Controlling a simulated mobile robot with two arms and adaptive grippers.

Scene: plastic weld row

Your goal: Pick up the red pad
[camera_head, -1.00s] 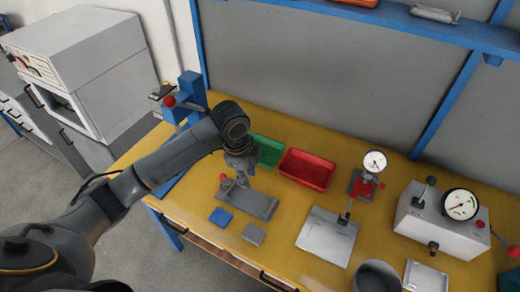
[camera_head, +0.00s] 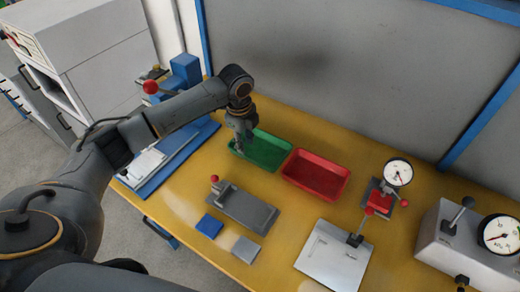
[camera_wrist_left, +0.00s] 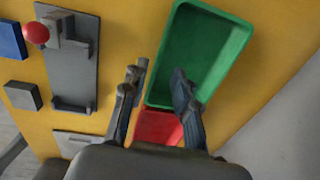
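I see no separate red pad in either current view. A blue pad (camera_head: 209,225) and a grey pad (camera_head: 246,249) lie on the yellow table in front of a grey fixture (camera_head: 253,210) with a red knob. They also show at the left of the left wrist view, the blue pad (camera_wrist_left: 10,40) and the grey pad (camera_wrist_left: 22,95). My left gripper (camera_head: 241,150) hangs over the left part of the green tray (camera_head: 279,162). In the left wrist view it (camera_wrist_left: 158,86) is open, with nothing between its fingers. My right gripper is out of view.
A red tray (camera_head: 335,176) sits right of the green one; both look empty. A dial gauge (camera_head: 397,172) on a red-topped stand, a light plate (camera_head: 325,268) and a grey gauge box (camera_head: 447,230) stand further right. A blue-framed fixture (camera_head: 178,168) is at the left. A grey wall rises behind.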

